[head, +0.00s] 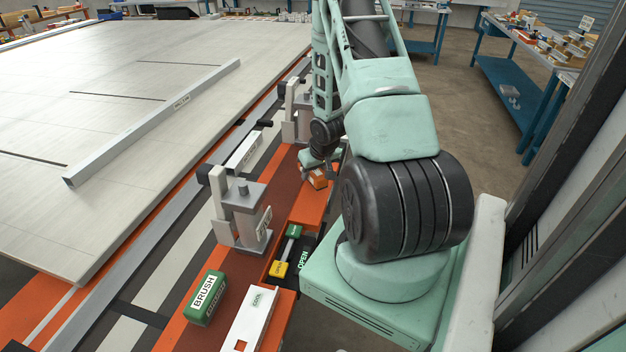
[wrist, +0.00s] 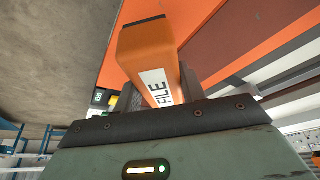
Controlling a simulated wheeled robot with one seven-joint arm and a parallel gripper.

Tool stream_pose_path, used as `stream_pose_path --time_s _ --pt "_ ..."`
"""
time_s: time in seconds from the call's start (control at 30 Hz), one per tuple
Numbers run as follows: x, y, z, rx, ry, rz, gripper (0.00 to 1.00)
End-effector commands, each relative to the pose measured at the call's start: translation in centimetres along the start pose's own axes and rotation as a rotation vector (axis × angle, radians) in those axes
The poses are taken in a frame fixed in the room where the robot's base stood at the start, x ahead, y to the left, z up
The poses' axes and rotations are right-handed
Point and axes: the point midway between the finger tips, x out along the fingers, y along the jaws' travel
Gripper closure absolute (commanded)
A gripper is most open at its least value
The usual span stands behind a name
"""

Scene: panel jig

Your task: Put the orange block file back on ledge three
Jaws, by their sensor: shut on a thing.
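The orange block file (wrist: 150,50), with a white label reading FILE, is held between the dark fingers of my gripper (wrist: 160,92) in the wrist view. The fingers are shut on its sides. In the head view the orange block (head: 318,179) shows just below my gripper (head: 315,166), beside the orange and brown rail, partly hidden by my arm. An orange surface with a brown strip (wrist: 225,45) lies behind the block in the wrist view. I cannot tell whether the block touches it. No ledge number is readable, so I cannot tell which is ledge three.
A green BRUSH block (head: 205,298) and a white labelled piece (head: 250,318) sit on the near rail. Grey clamps (head: 240,215) stand along the rail beside the big pale panel (head: 110,100).

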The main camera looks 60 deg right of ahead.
Motion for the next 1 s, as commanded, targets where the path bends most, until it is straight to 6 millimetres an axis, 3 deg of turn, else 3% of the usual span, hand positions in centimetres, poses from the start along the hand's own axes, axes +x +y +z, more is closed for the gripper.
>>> stream_pose_path --time_s 0.2,0.63,0.67,0.73,1.0 --pt "2.6 0.0 1.1 -0.001 -0.002 0.000 0.81" --pt "3.3 0.0 1.4 -0.001 0.000 0.000 0.81" --pt "3.3 0.0 1.4 -0.001 -0.001 0.000 0.57" --pt "3.2 0.0 1.4 -0.001 -0.001 0.000 0.38" --pt "3.2 0.0 1.4 -0.001 -0.001 0.000 0.38"
